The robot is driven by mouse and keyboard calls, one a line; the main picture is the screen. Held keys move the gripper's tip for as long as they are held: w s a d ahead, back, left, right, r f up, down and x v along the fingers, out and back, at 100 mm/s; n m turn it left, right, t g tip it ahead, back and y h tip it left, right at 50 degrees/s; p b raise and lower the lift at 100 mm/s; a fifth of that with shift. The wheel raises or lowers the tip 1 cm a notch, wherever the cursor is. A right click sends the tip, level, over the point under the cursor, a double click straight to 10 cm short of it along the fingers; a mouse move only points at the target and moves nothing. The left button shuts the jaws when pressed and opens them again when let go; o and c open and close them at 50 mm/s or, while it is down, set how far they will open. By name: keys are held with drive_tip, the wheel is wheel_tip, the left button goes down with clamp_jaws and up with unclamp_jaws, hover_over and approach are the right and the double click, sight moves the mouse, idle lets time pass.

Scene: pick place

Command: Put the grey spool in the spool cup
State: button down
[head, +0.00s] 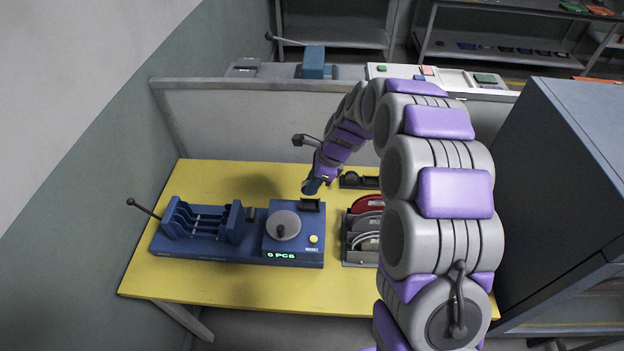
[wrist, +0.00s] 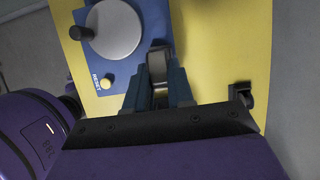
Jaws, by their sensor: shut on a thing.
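My gripper (head: 310,188) is low over the back right of the blue machine (head: 292,255), just behind a small dark open holder (head: 311,205). In the wrist view, my gripper's two blue fingers (wrist: 159,85) are shut on a narrow grey piece (wrist: 157,66), which looks like the grey spool. In the head view the fingers and arm hide the spool. I cannot tell surely which holder is the spool cup. Whether the spool touches the dark holder is unclear.
The machine has a grey disc (head: 283,225), a yellow button (head: 314,239) and a lever (head: 144,209) at left. A rack of discs (head: 363,247) stands to its right. A dark tray (head: 352,181) lies behind the rack. The yellow table (head: 215,175) is clear at back left.

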drive_tip(key=shift+d+b+x, duration=0.25)
drive_tip(key=shift+b+x, duration=0.6)
drive_tip(key=shift+x, duration=0.2)
drive_tip(key=shift+d+r+p, duration=0.15)
drive_tip(key=shift+p, duration=0.15)
drive_tip(key=shift+d, duration=0.1)
drive_tip(key=shift+d+p, duration=0.1)
drive_tip(key=shift+p, duration=0.35)
drive_tip(key=shift+f+p, duration=0.45)
drive_tip(key=shift+f, duration=1.65)
drive_tip(key=c, duration=0.9)
unclamp_jaws()
drive_tip(key=shift+o, duration=0.5)
drive_tip(key=shift+o, duration=1.1)
